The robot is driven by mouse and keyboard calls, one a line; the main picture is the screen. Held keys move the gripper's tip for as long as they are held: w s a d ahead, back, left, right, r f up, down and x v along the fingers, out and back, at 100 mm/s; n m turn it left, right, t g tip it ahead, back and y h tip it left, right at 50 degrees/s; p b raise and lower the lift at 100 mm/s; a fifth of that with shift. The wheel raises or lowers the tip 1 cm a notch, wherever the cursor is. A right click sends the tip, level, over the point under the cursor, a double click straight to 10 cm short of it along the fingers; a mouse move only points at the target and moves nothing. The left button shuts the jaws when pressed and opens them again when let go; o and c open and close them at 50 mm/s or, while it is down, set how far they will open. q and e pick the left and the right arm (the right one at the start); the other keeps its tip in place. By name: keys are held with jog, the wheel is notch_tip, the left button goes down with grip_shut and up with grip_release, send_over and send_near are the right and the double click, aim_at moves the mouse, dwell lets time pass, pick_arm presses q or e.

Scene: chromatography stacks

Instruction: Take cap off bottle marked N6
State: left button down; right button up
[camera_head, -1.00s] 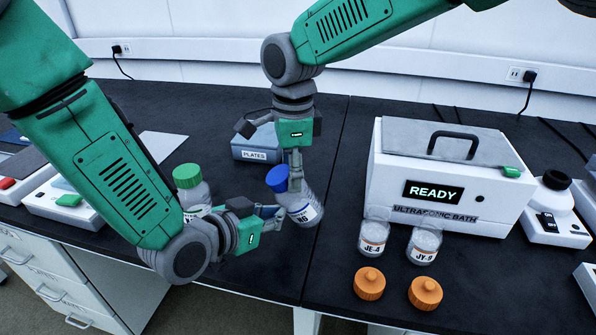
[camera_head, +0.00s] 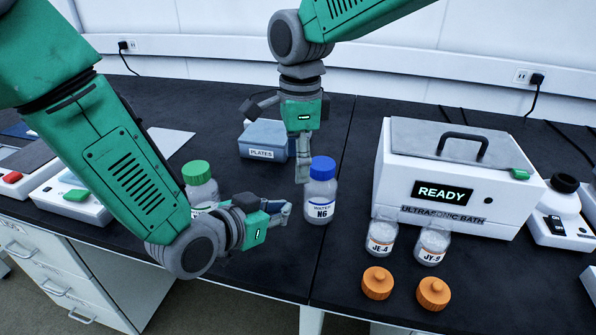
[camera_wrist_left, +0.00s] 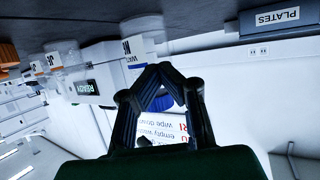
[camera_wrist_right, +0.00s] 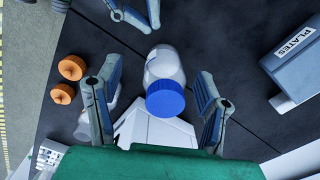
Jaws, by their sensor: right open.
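The bottle marked N6 (camera_head: 320,205) stands upright on the black bench, with its blue cap (camera_head: 322,167) on. In the right wrist view the bottle (camera_wrist_right: 164,65) and its blue cap (camera_wrist_right: 166,100) show between the fingers. My right gripper (camera_head: 303,168) points down, open and empty, beside the cap in the head view. My left gripper (camera_head: 285,211) is low at the bottle's left, apart from it. In the left wrist view its fingertips (camera_wrist_left: 162,70) meet with nothing held, and part of the blue cap (camera_wrist_left: 163,102) shows behind them.
A green-capped bottle (camera_head: 200,184) stands behind my left arm. The ultrasonic bath (camera_head: 440,185), jars JE-4 (camera_head: 381,238) and JY-9 (camera_head: 428,245), and two orange caps (camera_head: 377,283) (camera_head: 433,293) are at the right. A PLATES box (camera_head: 262,141) is behind my right gripper.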

aim_at(321, 162)
jog(key=shift+d+r, duration=0.15)
jog(key=shift+r, duration=0.5)
jog(key=shift+d+r, duration=0.2)
jog(key=shift+d, duration=0.15)
jog(key=shift+c, duration=0.3)
jog(key=d+m, duration=0.1)
jog(key=w+d+r+m, duration=0.2)
jog(key=d+m, duration=0.1)
jog(key=shift+w+r, duration=0.15)
jog(key=shift+r, duration=0.1)
jog(key=shift+w+d+r+m, duration=0.15)
jog(key=shift+d+m, duration=0.05)
jog(key=shift+m, duration=0.2)
jog(key=shift+a+f, duration=0.15)
jog(key=shift+f, duration=0.1)
jog(key=f, duration=0.6)
jog(key=shift+a, duration=0.2)
jog(key=shift+d+f, duration=0.4)
jog(key=shift+f, duration=0.2)
jog(key=shift+a, duration=0.55)
jog(key=c, duration=1.2)
jog(key=n, duration=0.3)
jog(key=shift+d+n, duration=0.35)
jog(key=shift+n, duration=0.05)
jog(key=shift+a, duration=0.2)
